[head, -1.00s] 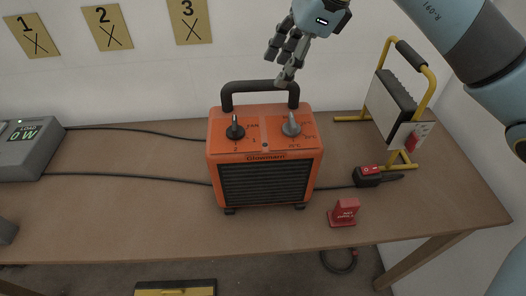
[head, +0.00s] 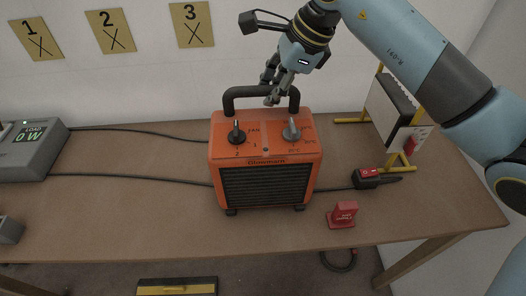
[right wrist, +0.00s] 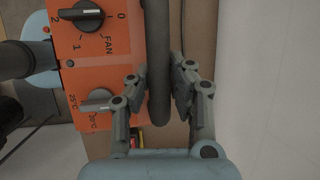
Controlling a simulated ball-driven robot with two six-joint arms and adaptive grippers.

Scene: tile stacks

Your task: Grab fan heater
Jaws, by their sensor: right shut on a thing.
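The orange fan heater (head: 265,165) stands upright on the brown table, with a black front grille, two dials on top and a black bar handle (head: 243,90). In the head view, my right gripper (head: 271,92) reaches down from above onto the right part of the handle. In the right wrist view, the handle (right wrist: 158,60) runs between the two fingers of my right gripper (right wrist: 160,85), which is shut on it. My left gripper is not in view.
A work lamp with a yellow frame (head: 394,105) stands to the right. A grey load meter (head: 32,145) is at the left, with black cables on the table (head: 110,220).

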